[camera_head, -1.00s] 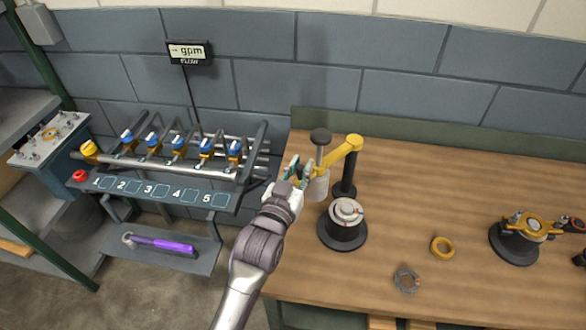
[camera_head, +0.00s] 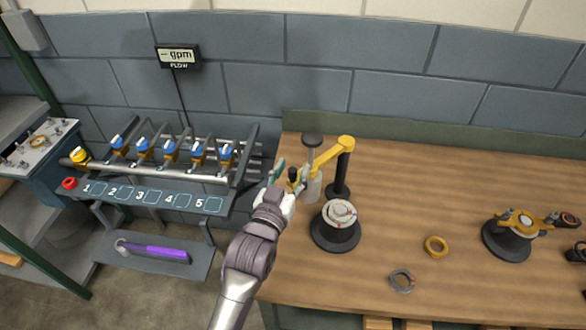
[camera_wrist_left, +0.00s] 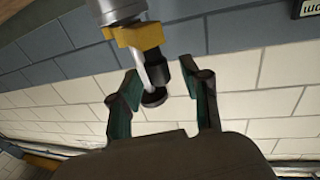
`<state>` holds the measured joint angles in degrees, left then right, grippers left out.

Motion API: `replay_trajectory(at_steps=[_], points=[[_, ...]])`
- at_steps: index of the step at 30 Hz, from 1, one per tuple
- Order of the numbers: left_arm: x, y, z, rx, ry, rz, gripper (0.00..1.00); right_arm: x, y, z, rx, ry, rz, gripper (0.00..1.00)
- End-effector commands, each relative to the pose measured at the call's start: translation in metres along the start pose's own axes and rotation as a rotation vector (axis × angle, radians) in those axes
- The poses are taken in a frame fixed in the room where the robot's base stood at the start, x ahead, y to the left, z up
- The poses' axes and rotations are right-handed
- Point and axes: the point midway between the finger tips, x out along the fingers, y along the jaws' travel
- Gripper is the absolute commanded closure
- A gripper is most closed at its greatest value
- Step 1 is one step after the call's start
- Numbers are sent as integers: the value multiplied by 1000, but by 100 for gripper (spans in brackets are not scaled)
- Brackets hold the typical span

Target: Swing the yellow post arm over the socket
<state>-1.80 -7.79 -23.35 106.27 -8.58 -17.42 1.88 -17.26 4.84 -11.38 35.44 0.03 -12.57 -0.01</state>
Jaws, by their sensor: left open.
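The yellow post arm (camera_head: 330,155) reaches left from the top of a black post (camera_head: 339,178) on the bench. Its free end carries an upright grey cylinder (camera_head: 314,188) with a dark round cap. The socket, seemingly the dark round base with a pale metal top (camera_head: 339,212), stands in front of the post; the arm's end is to its left and behind. My left gripper (camera_head: 282,178) is open, just left of the arm's end. In the left wrist view a yellow block (camera_wrist_left: 143,38) and black knob (camera_wrist_left: 154,97) show between the spread fingers; contact is unclear.
A yellow ring (camera_head: 436,246) and a grey ring (camera_head: 402,281) lie on the wooden bench. A yellow-topped fixture (camera_head: 513,232) stands right. A valve rack (camera_head: 165,160) and a purple-handled tool (camera_head: 160,252) are left. The bench between is mostly clear.

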Motion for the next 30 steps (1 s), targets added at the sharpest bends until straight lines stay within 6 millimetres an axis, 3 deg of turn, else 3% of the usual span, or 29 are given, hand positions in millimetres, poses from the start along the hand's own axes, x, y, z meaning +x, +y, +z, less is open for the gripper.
replay_trajectory(at_steps=[15,21,28,30], points=[[-98,1,1,0,-4,1,53,0,-3,-2,0,3,-4,7],[-112,1,0,-1,-1,1,53,0,-4,-2,0,3,-4,7],[-112,1,0,0,0,1,53,0,-4,-2,0,3,-4,7],[-112,0,1,0,-3,1,53,0,-4,-3,0,3,-4,16]])
